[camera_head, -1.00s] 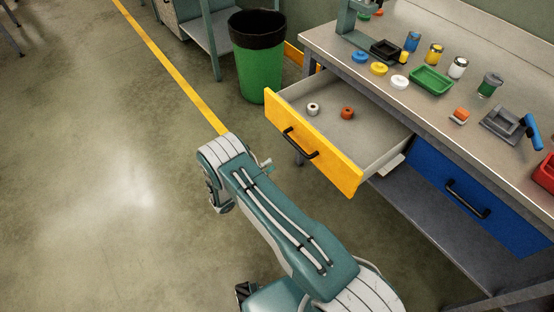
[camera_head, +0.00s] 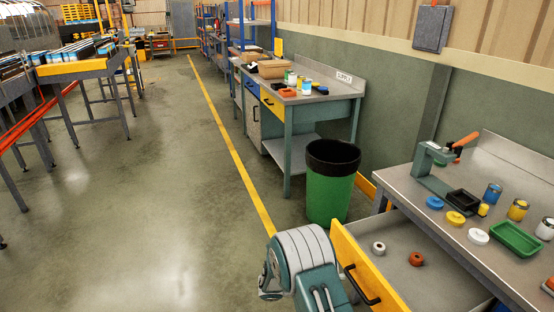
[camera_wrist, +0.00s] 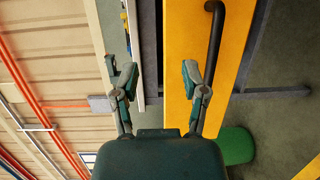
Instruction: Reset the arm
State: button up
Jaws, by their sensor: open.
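My arm reaches up from the bottom of the head view, beside the yellow drawer front (camera_head: 366,272). The drawer is pulled out, with a white roll-like piece (camera_head: 379,247) and an orange-brown one (camera_head: 416,259) inside. In the wrist view my gripper (camera_wrist: 158,80) is open, with its two fingers apart and nothing between them. The yellow drawer front and its dark handle (camera_wrist: 214,45) show beyond the right finger. In the head view, the fingers are mostly hidden behind the arm.
A green bin (camera_head: 331,185) stands just behind the drawer. The workbench (camera_head: 395,180) on the right carries lids, jars, a green tray (camera_head: 515,238) and a press (camera_head: 432,165). A supply bench (camera_head: 290,110) stands farther back.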

jog(key=s+d+r+m+g+y, duration=0.1)
jog(key=s+d+r+g+y, duration=0.1)
jog(key=s+r+y, duration=0.5)
jog(key=s+d+r+m+g+y, duration=0.15)
jog(key=s+r, duration=0.25)
jog(key=r, duration=0.8)
jog(key=s+a+r+t+y, duration=0.3)
jog(key=s+r+t+y, duration=0.1)
jog(key=s, duration=0.4)
jog(key=s+a+r+n+t+y, duration=0.1)
jog(key=s+r+t+y, duration=0.3)
jog(key=s, duration=0.4)
jog(key=shift+a+r+y, duration=0.45)
jog(key=shift+a+r, duration=0.45)
jog(key=shift+d, duration=0.1)
